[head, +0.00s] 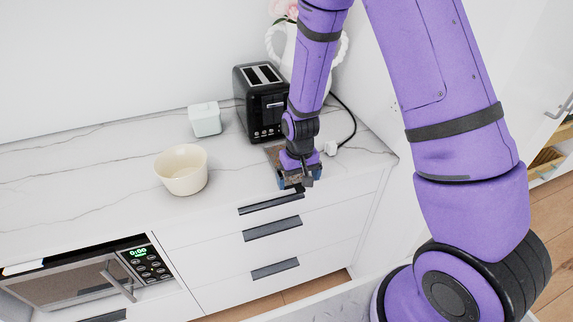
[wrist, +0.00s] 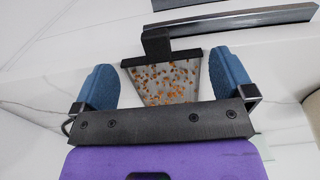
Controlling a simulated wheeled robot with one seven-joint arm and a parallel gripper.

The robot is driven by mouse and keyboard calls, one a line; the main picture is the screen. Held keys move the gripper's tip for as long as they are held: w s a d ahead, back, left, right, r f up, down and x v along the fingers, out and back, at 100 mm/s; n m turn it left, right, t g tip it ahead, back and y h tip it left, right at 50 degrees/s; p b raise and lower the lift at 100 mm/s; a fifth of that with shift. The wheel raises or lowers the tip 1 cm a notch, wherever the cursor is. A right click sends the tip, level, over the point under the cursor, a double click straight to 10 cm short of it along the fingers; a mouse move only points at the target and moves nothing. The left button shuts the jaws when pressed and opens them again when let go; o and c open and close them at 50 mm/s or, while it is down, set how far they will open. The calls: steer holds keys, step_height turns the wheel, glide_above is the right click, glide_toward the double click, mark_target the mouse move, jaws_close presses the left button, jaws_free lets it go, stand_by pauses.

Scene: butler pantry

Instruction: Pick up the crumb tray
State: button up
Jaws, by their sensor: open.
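The crumb tray (wrist: 168,82) is a grey metal tray strewn with orange-brown crumbs, with a black end bar and grip (wrist: 157,45). In the wrist view it lies between the two blue fingers of my gripper (wrist: 163,82), with a visible gap on each side. My gripper is open, and the dark wrist bracket hides the tray's near end. In the head view my gripper (head: 299,179) is low at the counter's front edge, in front of the toaster (head: 262,103). A brownish part of the tray (head: 272,152) shows beside it; the rest is mostly hidden by my arm.
A cream bowl (head: 181,170) and a small white box (head: 205,119) stand to the left on the marble counter (head: 120,150). A white vase (head: 290,50) and a cord are behind. Drawer handles (head: 271,203) project below the counter edge. A microwave (head: 80,285) sits lower left.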

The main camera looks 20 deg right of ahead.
steer(key=shift+f, duration=0.75)
steer(key=c, duration=0.6)
steer(key=shift+r, duration=0.2)
